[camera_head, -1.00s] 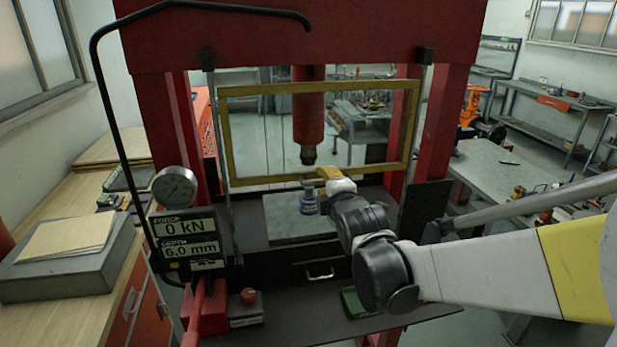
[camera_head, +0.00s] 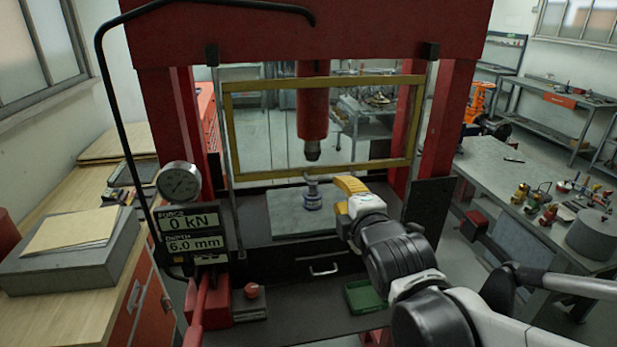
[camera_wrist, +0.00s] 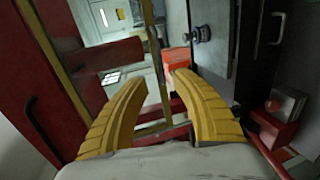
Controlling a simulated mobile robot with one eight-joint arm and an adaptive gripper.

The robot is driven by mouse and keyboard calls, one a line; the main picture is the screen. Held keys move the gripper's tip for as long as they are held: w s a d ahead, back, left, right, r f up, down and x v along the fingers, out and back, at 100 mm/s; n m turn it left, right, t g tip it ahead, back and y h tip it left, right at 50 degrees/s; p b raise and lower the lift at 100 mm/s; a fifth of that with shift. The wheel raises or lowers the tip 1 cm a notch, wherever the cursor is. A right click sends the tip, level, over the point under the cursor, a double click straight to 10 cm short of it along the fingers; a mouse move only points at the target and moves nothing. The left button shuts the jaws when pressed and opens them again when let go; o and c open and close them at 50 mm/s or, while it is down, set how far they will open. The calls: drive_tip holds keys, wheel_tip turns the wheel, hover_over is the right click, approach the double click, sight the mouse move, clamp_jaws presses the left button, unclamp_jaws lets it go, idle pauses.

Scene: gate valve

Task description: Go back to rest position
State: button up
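The small grey-blue gate valve (camera_head: 312,196) stands upright on the press's grey plate (camera_head: 285,221), below the red ram (camera_head: 312,115). The ram's tip is above the valve, with a gap between them. My gripper (camera_head: 345,195), with yellow fingers, is just right of the valve and apart from it. In the wrist view my gripper (camera_wrist: 161,80) has its two curved fingers spread with nothing between them. The valve also shows there (camera_wrist: 197,34), beyond the fingers.
The yellow guard frame (camera_head: 395,165) of the red press (camera_head: 450,130) stands around the ram. A gauge and display (camera_head: 190,230) reading 0 kN and 6.0 mm are at the left. A green tray (camera_head: 365,297) lies on the front shelf. A cluttered bench (camera_head: 500,175) is at the right.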

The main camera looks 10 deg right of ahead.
drive_tip(key=shift+s, duration=0.3)
drive_tip(key=s+f+m+g+b, duration=0.3)
drive_tip(key=s+f+m+b, duration=0.3)
drive_tip(key=f, duration=0.4)
drive_tip(key=s+f+m+g+b, duration=0.2)
drive_tip(key=s+f+m+b, duration=0.4)
drive_tip(key=f, duration=0.5)
drive_tip(key=s+f+m+g+b, duration=0.3)
drive_tip(key=s+f+m+b, duration=0.3)
drive_tip(key=f+b, duration=0.3)
wheel_tip(320, 180, down, 2)
drive_tip(key=shift+d+f+g, duration=0.1)
drive_tip(key=shift+d+g, duration=0.2)
drive_tip(key=shift+d, duration=0.05)
